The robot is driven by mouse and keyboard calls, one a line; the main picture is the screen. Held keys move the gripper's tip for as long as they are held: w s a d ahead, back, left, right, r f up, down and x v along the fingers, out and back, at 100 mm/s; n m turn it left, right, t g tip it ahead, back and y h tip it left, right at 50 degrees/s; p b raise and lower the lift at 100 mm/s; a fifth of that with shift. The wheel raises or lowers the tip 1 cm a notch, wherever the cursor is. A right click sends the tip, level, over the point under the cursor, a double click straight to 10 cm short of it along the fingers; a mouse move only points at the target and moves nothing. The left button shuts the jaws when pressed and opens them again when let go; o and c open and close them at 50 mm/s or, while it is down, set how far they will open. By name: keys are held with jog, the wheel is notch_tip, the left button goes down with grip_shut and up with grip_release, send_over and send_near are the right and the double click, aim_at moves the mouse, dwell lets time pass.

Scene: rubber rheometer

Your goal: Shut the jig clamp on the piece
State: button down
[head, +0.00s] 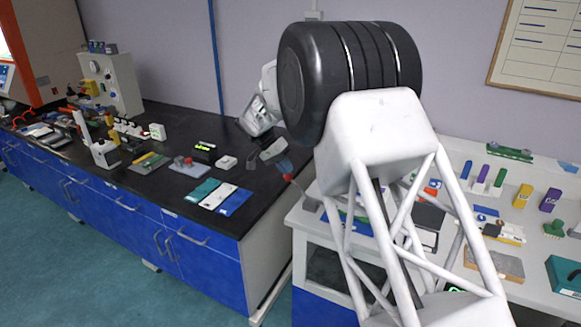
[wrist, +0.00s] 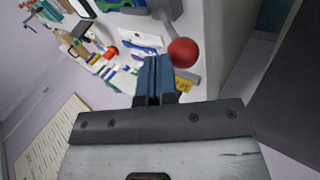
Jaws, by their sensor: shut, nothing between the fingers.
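A red ball knob (head: 287,178) on a thin grey lever stands at the left end of the white bench in the head view, with the lever slanting down to the right. I take it to be the clamp's handle. The red knob (wrist: 182,52) also shows in the wrist view, just right of the fingertips. My gripper (head: 284,164) is shut and empty, with its blue fingertips close by the knob; I cannot tell whether they touch. The blue fingers (wrist: 155,66) show side by side in the wrist view. My arm hides much of the clamp and the piece.
The white bench (head: 301,217) holds several coloured blocks, including a yellow one (head: 523,196) and a purple one (head: 550,200). The black bench (head: 150,183) to the left carries cards and instruments. A gap separates the benches.

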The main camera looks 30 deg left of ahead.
jog(key=shift+a+f, duration=0.3)
jog(key=shift+f, duration=0.1)
dwell(0.4)
jog(key=shift+s+d+r, duration=0.1)
jog(key=shift+d+r, duration=0.05)
jog(key=shift+r, duration=0.3)
jog(key=shift+s+d+r, duration=0.1)
jog(key=shift+r, duration=0.35)
jog(key=shift+s+d+r, duration=0.1)
jog(key=shift+d+r, duration=0.1)
jog(key=shift+r, duration=0.35)
jog(key=shift+s+d+r, duration=0.1)
jog(key=shift+d+r, duration=0.05)
jog(key=shift+r, duration=0.4)
jog(key=v, duration=1)
jog(key=shift+a+f, duration=0.15)
jog(key=shift+a, duration=0.1)
